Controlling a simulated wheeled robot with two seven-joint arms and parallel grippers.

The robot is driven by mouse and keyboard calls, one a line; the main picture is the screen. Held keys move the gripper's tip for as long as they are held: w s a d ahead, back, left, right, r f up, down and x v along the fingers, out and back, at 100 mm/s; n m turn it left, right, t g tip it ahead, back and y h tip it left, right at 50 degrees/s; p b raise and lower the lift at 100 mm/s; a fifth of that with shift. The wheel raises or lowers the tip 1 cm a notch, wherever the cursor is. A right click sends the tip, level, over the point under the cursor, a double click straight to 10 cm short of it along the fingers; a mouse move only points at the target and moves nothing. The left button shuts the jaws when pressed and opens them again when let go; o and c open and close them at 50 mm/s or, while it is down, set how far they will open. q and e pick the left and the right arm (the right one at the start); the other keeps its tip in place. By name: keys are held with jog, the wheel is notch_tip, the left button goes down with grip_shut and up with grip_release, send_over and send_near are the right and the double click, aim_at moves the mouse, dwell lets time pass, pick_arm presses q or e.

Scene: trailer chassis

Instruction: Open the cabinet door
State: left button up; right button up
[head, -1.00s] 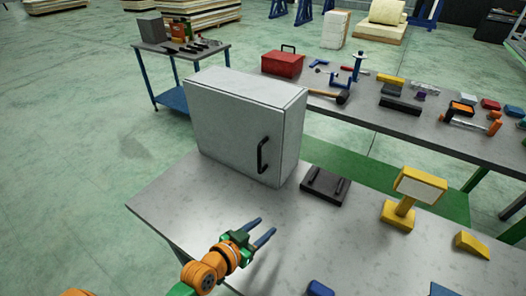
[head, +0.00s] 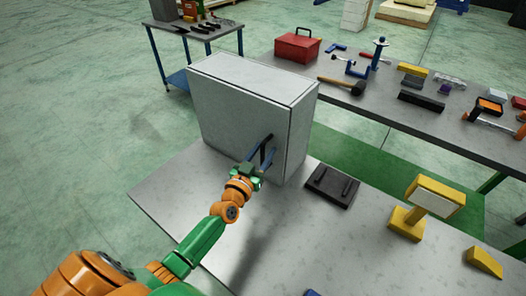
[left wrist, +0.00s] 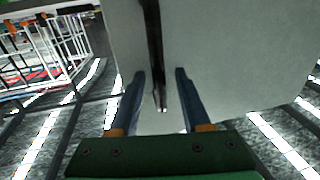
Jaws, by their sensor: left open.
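The cabinet (head: 235,105) is a light grey box standing on the grey table, its door shut. Its black bar handle (head: 267,149) is upright near the right edge of the door. My left gripper (head: 261,156) is at the handle, with its blue fingers pointing at the door. In the left wrist view the open fingers (left wrist: 162,95) stand on either side of the dark handle (left wrist: 156,50), with gaps between them and it. The cabinet door (left wrist: 225,55) fills much of that view. My right gripper is not in view.
A dark plate with two bars (head: 332,186) lies right of the cabinet. A yellow stand (head: 407,220) and yellow wedge (head: 484,262) are farther right. A tool bench with a red toolbox (head: 298,46) stands behind.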

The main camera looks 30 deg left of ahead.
pick_arm(q)
jog(key=shift+s+r, duration=0.15)
jog(key=shift+s, duration=0.05)
grip_shut()
dwell(1.1)
